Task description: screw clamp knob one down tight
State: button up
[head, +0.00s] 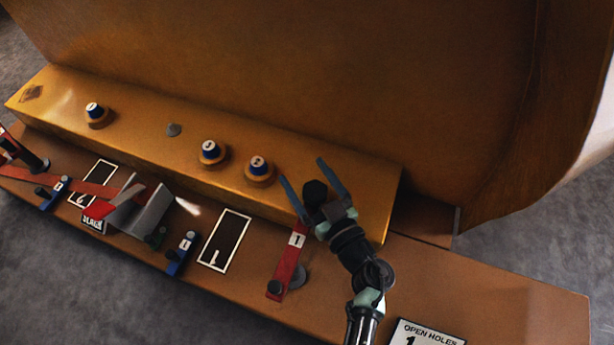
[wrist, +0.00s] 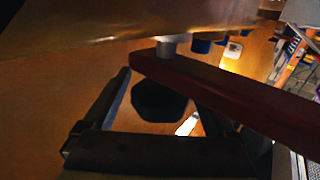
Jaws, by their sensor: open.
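A dark, many-sided knob (head: 316,192) stands between the two fingers of my gripper (head: 302,171) in the head view. The gripper is open, with a finger on each side. In the wrist view the black knob (wrist: 160,101) sits between the fingers, with visible gaps beside it, so I see no grip on it. A red clamp bar (head: 286,272) labelled 1 runs up under my gripper, which hides its upper end. The red bar (wrist: 225,92) also crosses the wrist view just beyond the knob. How far the knob is screwed down cannot be told.
Numbered blue-topped pegs (head: 210,150) stand on the orange ledge (head: 150,135) left of my gripper. A black white-edged panel (head: 225,240), a blue clamp (head: 181,253) and a grey bracket (head: 143,217) lie along the lower step. The tall casting wall (head: 330,80) rises behind.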

jog(key=c, duration=1.4)
jog(key=shift+d+r+h+p, duration=0.1)
jog(key=shift+r+h+p, duration=0.15)
jog(key=shift+p, duration=0.25)
jog(key=shift+w+d+m+t+h+p, duration=0.1)
jog(key=shift+d+m+t+h+p, duration=0.05)
jog(key=shift+m+t+h+p, duration=0.6)
jog(key=shift+w+d+f+m+t+h, duration=0.1)
jog(key=shift+d+m+t+h, duration=0.15)
jog(key=shift+m+h, duration=0.45)
jog(key=shift+d+f+m+t+h, duration=0.1)
jog(key=shift+m+t+h, duration=0.2)
jog(key=shift+h, duration=0.6)
jog(key=shift+m+h+b, duration=0.45)
jog(key=shift+h+b, duration=0.15)
jog(key=o, duration=1.4)
